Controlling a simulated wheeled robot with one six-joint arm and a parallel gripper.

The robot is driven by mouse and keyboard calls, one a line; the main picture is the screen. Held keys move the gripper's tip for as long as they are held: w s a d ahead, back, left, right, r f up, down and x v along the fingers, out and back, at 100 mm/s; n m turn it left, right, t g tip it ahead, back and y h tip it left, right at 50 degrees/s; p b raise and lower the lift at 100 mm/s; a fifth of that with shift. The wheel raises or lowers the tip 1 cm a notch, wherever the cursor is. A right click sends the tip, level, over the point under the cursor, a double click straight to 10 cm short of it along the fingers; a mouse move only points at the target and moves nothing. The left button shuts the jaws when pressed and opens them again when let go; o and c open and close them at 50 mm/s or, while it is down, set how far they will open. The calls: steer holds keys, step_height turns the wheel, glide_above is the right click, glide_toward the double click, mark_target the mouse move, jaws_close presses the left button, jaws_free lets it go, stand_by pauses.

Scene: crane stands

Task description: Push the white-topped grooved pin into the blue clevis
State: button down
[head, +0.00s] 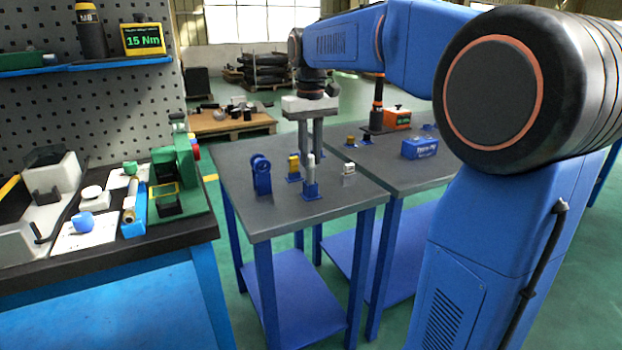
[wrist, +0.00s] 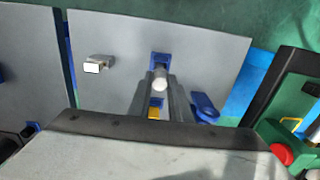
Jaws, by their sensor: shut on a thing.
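A pale grey pin with a light top (head: 310,163) stands upright at the blue clevis (head: 312,194) on the grey table. In the wrist view, the pin (wrist: 160,79) lies in line with the clevis (wrist: 160,57), between my fingers. My gripper (head: 311,152) points straight down above the clevis, its two long grey fingers shut on the pin's upper part. The pin's lower end meets the clevis in the picture; how deep it sits is hidden. The grooves are too small to make out. My gripper also shows in the wrist view (wrist: 160,92).
A blue stand with a round head (head: 261,173) is left of the clevis, a yellow-topped blue stand (head: 293,167) behind it. A grey block with a pale face (head: 348,172) is to the right. The table's front strip (head: 280,222) is clear. A cluttered bench stands left.

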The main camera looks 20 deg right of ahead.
steer(key=shift+r, duration=2.8)
steer(key=shift+s+a, duration=0.1)
